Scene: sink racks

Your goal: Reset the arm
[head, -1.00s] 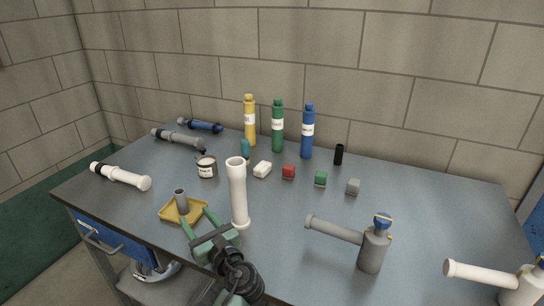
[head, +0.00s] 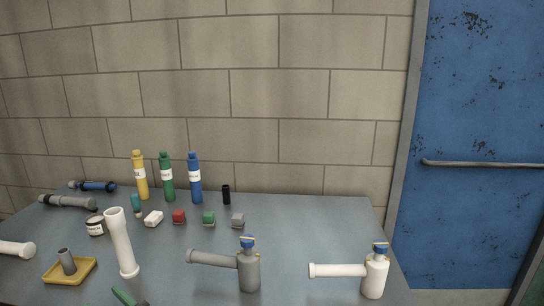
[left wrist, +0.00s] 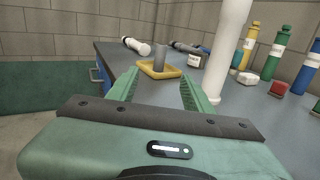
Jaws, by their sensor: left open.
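My left gripper (left wrist: 158,95) is open and empty, its two green fingers apart in the left wrist view. Beyond its fingertips are a yellow tray (left wrist: 147,71) with a grey pipe piece (left wrist: 161,57) standing in it, and a tall white pipe (left wrist: 228,50) upright on the right. In the head view only a green finger tip (head: 122,296) of this gripper shows at the bottom edge. The white pipe (head: 121,242) stands just above it, apart from it. My right gripper is in neither view.
The grey table (head: 310,226) holds yellow, green and blue bottles (head: 167,178), small blocks (head: 208,218) and a jar (head: 95,227). A grey pipe fitting (head: 249,270) and a white one (head: 375,277) stand at the right. A blue door (head: 480,120) is beyond the table.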

